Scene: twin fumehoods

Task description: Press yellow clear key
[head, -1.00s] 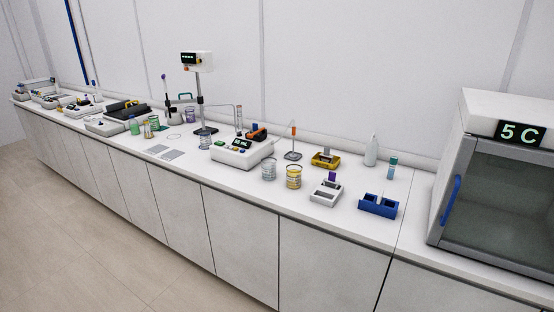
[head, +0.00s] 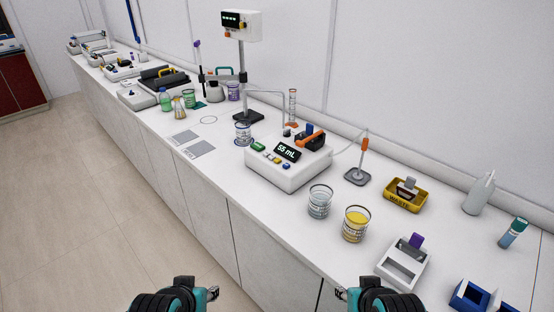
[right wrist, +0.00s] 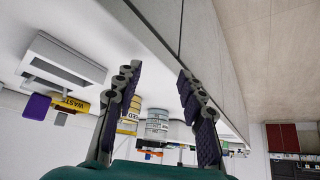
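A white dosing device (head: 290,177) with a dark display reading about "55 mL" stands on the bench. Small keys line its sloped front: a green key, a yellow key (head: 274,159) and a blue key (head: 286,166). Key labels are too small to read. My left gripper (head: 212,293) and right gripper (head: 345,293) are low in the head view, in front of the bench and apart from the device. The right wrist view shows the right gripper's (right wrist: 159,72) fingers spread with nothing held. The left fingers' opening is not clear.
A clear beaker (head: 319,203) and a yellow-filled beaker (head: 355,224) stand right of the device. A stand with a control box (head: 240,25) rises behind it. A yellow waste tray (head: 406,195) and white holder (head: 404,262) are farther right. Grey pads lie left.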

